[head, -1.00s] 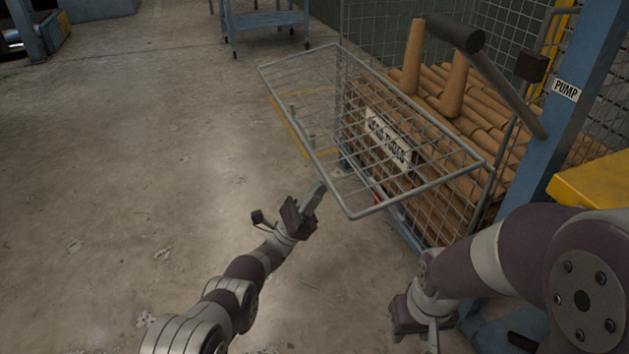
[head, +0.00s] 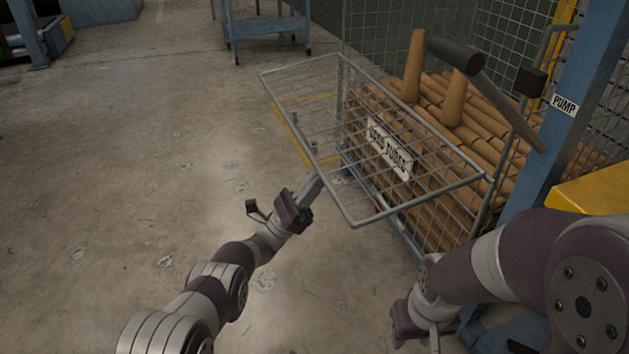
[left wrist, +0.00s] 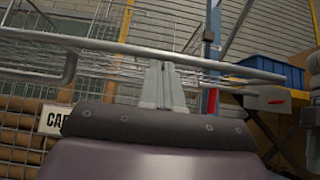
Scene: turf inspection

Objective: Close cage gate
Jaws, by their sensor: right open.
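The cage gate (head: 352,224) is a wire-mesh panel with a grey tube frame. It sticks out from the front of a wire cage (head: 452,236) full of brown card tubes (head: 440,105). My left gripper (head: 314,184) is beside the gate's outer rail, on the floor side. In the left wrist view its fingers (left wrist: 164,72) are together, with no object visible between them. The rail (left wrist: 110,46) crosses at their tips; I cannot tell whether they touch. My right gripper (head: 418,330) is open, low in front of the cage, partly hidden by my right arm.
A blue post (head: 568,110) with a PUMP label and a dark-handled lever (head: 500,95) stand right of the cage. A yellow surface (head: 600,190) is at the right edge. A blue cart (head: 265,28) stands behind. The floor at left is clear.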

